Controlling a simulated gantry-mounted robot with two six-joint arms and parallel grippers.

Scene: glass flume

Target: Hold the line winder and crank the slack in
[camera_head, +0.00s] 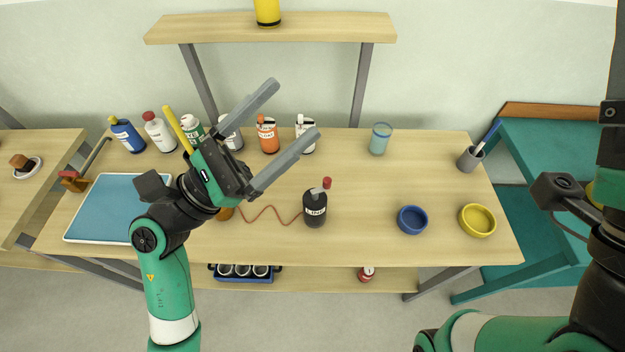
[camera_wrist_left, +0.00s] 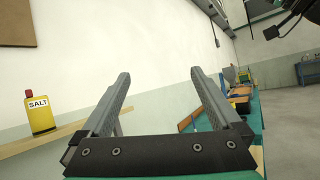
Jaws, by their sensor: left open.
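The line winder (camera_head: 315,209) is a dark upright drum with a white label, standing on the table right of centre. Its crank has a red knob (camera_head: 327,183) at the top. A thin reddish line (camera_head: 268,214) runs in waves from the winder leftward to a small brown thing (camera_head: 225,213), partly hidden by my left arm. My left gripper (camera_head: 295,112) is open and empty, raised above the table and apart from the winder. Its two fingers also show empty in the left wrist view (camera_wrist_left: 158,85). My right gripper (camera_head: 618,75) shows only in part at the right edge.
Several bottles (camera_head: 268,137) stand along the table's back, left of a glass (camera_head: 380,138). A blue bowl (camera_head: 412,220) and a yellow bowl (camera_head: 477,220) sit at right. A blue tray (camera_head: 105,215) lies left. A shelf (camera_head: 310,28) holds a yellow salt bottle (camera_wrist_left: 40,115).

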